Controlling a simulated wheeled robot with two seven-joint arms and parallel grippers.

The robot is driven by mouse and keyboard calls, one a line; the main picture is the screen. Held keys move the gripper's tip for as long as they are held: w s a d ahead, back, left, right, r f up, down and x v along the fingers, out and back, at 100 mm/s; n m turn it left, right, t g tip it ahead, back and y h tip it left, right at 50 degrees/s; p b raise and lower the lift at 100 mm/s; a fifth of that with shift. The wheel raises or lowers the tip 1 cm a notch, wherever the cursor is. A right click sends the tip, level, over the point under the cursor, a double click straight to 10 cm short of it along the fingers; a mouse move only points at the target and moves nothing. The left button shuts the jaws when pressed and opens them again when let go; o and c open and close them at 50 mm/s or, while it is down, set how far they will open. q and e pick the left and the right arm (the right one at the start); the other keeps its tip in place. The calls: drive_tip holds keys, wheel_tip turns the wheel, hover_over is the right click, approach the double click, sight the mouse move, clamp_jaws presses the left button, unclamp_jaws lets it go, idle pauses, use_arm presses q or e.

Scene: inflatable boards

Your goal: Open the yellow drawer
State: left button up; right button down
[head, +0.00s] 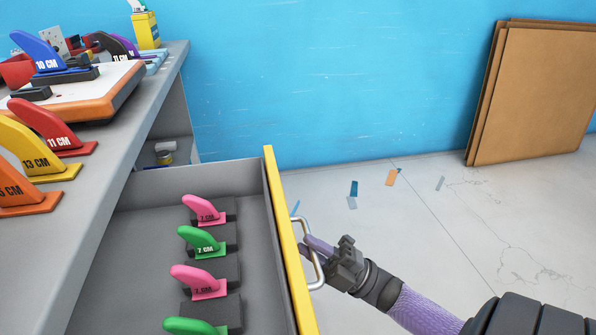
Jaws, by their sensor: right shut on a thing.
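The yellow drawer (281,220) is pulled out from under the grey workbench, with its grey inside showing. Inside it, pink fins (203,209) and green fins (202,241) stand in a row on dark blocks. The metal handle (314,262) is on the outer side of the yellow front. My right gripper (318,250) is shut on the handle, its arm coming in from the lower right. My left gripper is not in view.
The workbench (105,150) holds several coloured fins (47,126) and an orange-edged white board (110,90). Brown panels (535,90) lean on the blue wall. The floor (440,230) right of the drawer is mostly clear, with small scraps (391,177).

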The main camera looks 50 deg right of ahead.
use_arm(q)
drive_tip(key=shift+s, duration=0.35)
use_arm(e)
drive_tip(key=shift+f, duration=0.15)
drive_tip(key=c, duration=0.9)
unclamp_jaws()
use_arm(q)
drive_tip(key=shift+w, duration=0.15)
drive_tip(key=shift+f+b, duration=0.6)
drive_tip(key=shift+b, duration=0.1)
use_arm(e)
drive_tip(key=v, duration=1)
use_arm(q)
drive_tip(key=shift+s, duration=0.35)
